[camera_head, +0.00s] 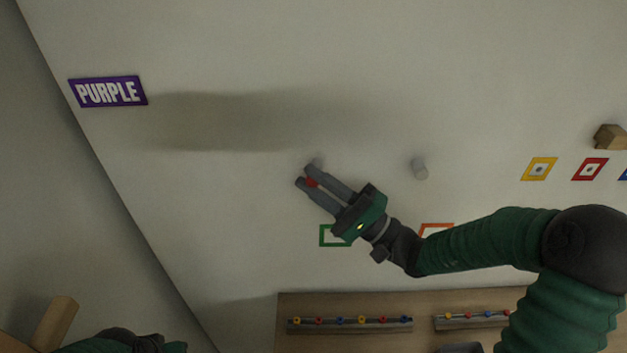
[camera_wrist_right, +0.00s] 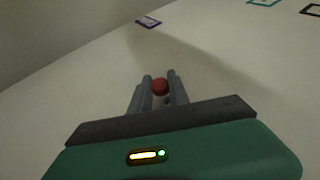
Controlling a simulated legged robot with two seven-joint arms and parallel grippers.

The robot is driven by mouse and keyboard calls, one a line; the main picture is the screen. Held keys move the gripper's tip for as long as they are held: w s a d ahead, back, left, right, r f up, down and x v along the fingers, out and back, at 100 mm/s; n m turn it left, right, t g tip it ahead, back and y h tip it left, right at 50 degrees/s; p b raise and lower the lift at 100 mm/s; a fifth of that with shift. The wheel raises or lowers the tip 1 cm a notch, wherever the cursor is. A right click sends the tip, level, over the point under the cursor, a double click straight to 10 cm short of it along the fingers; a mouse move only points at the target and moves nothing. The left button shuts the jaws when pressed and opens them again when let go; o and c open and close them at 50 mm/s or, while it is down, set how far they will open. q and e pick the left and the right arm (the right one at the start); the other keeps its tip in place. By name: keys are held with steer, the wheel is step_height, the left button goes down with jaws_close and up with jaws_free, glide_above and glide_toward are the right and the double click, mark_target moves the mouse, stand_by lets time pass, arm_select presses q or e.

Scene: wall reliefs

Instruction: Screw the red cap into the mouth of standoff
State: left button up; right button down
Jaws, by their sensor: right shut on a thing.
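The red cap (camera_head: 312,182) is held between the fingers of my right gripper (camera_head: 308,176), near their tips. In the right wrist view the red cap (camera_wrist_right: 160,87) shows as a round red shape between the two grey fingers (camera_wrist_right: 159,90). A grey standoff (camera_head: 317,161) seems to stick out of the wall right by the fingertips, mostly hidden by them. I cannot tell whether the cap touches it. Another light grey standoff (camera_head: 420,168) stands on the wall to the right, apart from the gripper. My left gripper's fingers are not visible.
A purple sign (camera_head: 108,91) is on the wall at the left. Green (camera_head: 326,236) and orange (camera_head: 436,227) frames are partly behind my right arm. Racks with coloured pieces (camera_head: 350,325) lie below. Yellow (camera_head: 539,169) and red (camera_head: 590,169) diamonds and a wooden block (camera_head: 610,137) are right.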

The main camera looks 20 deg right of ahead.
steer(key=shift+d, duration=0.2)
steer(key=shift+s+d, duration=0.1)
steer(key=shift+d, duration=0.2)
steer(key=shift+a, duration=0.1)
stand_by(0.8)
steer(key=shift+w, duration=0.45)
steer(key=c, duration=1.2)
jaws_free()
steer(key=shift+o, duration=0.2)
steer(key=shift+f, duration=0.15)
